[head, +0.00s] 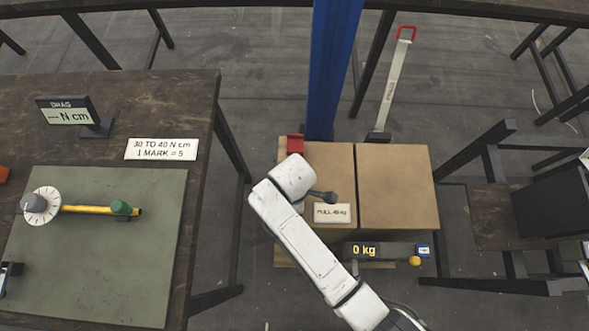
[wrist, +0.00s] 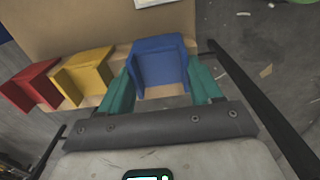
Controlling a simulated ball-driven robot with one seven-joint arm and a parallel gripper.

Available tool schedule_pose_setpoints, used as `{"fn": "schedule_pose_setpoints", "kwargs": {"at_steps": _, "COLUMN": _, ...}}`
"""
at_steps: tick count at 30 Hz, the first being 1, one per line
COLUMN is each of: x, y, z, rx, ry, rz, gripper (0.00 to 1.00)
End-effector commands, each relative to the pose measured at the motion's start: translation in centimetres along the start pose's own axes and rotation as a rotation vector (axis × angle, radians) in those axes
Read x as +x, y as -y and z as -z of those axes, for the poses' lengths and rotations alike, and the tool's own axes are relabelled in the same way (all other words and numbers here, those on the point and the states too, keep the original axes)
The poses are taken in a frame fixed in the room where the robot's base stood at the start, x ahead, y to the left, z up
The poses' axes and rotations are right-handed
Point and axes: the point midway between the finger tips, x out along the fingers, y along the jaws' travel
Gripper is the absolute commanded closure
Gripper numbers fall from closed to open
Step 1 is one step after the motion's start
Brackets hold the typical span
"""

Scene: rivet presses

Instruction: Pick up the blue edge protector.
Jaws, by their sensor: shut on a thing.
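The blue edge protector (wrist: 160,58) is an angled piece in the middle of the wrist view, at the edge of a cardboard box (wrist: 105,28). My gripper (wrist: 163,78) has its two green fingers on either side of the protector and is shut on it. I cannot tell whether the protector still touches the box. In the head view my white arm reaches over the boxes and hides the gripper and the blue protector.
A yellow protector (wrist: 84,75) and a red one (wrist: 37,86) sit left of the blue one along the box edge. The head view shows a second box (head: 397,185), a blue post (head: 333,70), a 0 kg display (head: 365,250) and a workbench (head: 60,150) left.

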Motion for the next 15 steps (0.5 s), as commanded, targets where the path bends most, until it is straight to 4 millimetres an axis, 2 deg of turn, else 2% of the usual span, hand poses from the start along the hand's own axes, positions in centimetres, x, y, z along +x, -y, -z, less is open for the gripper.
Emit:
{"fn": "schedule_pose_setpoints", "kwargs": {"at_steps": 1, "x": 0.00, "y": 0.01, "z": -0.01, "rx": 0.000, "ry": 0.000, "rz": 0.000, "gripper": 0.51}}
{"fn": "schedule_pose_setpoints", "kwargs": {"at_steps": 6, "x": -0.01, "y": 0.00, "z": -0.01, "rx": 0.000, "ry": 0.000, "rz": 0.000, "gripper": 0.67}}
{"fn": "schedule_pose_setpoints", "kwargs": {"at_steps": 15, "x": -0.67, "y": -0.03, "z": 0.02, "rx": 0.000, "ry": -0.001, "rz": -0.001, "gripper": 0.67}}
